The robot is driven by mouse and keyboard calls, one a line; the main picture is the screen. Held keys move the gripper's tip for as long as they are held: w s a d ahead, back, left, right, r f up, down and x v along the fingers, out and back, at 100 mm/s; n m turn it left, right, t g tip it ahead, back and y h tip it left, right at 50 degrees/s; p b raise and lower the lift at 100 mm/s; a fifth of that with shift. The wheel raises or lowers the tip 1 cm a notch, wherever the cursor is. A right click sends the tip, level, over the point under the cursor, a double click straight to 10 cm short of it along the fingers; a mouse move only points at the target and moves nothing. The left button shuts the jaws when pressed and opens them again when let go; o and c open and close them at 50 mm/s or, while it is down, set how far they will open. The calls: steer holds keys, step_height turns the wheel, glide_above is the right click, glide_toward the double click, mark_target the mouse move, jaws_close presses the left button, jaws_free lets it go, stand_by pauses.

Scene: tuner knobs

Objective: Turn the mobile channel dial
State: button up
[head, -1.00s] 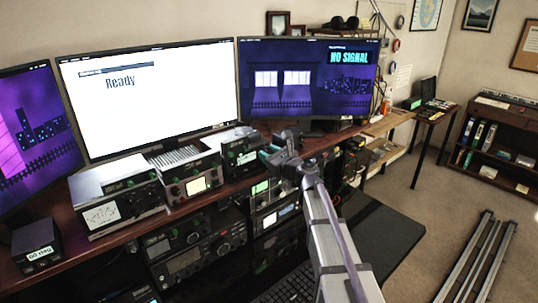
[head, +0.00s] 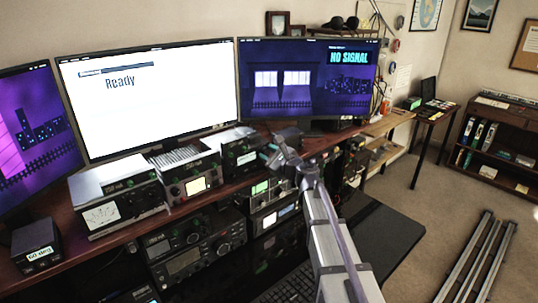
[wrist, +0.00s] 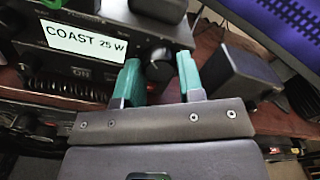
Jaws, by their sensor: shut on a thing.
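A black round knob (wrist: 158,66) sits on the front of a dark radio with a pale label (wrist: 86,41) reading "COAST 25 W" in the wrist view. My gripper (wrist: 159,70) has its two teal fingers on either side of this knob and is shut on it. The near part of the knob shows between the fingers; its pointer mark cannot be made out. In the head view my gripper (head: 268,153) is at the right end of the radio (head: 238,146) on the desk, and the knob is hidden there.
A dark box (wrist: 238,72) stands close to the right of the fingers. A coiled black cord (wrist: 78,87) hangs below the label. A monitor (head: 308,78) rises behind, and more radios (head: 196,245) sit beneath the desk shelf.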

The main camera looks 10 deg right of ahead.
steer(key=o, duration=0.9)
steer(key=v, duration=1)
steer(key=shift+s+d, duration=0.2)
steer(key=shift+s, duration=0.15)
steer(key=shift+s+a+f+n+g+h, duration=0.8)
steer(key=shift+s+f+n+g+h, duration=0.6)
steer(key=shift+s+f+n+g, duration=2.05)
steer(key=shift+s+a+f+n+g+h, duration=0.85)
steer(key=shift+s+f+n+g+h, duration=0.9)
steer(key=shift+s+n, duration=2.95)
steer(key=shift+s+a+f+n+g+h, duration=0.95)
steer(key=shift+s+f+n+g, duration=1.75)
steer(key=shift+s+f+n, duration=1.05)
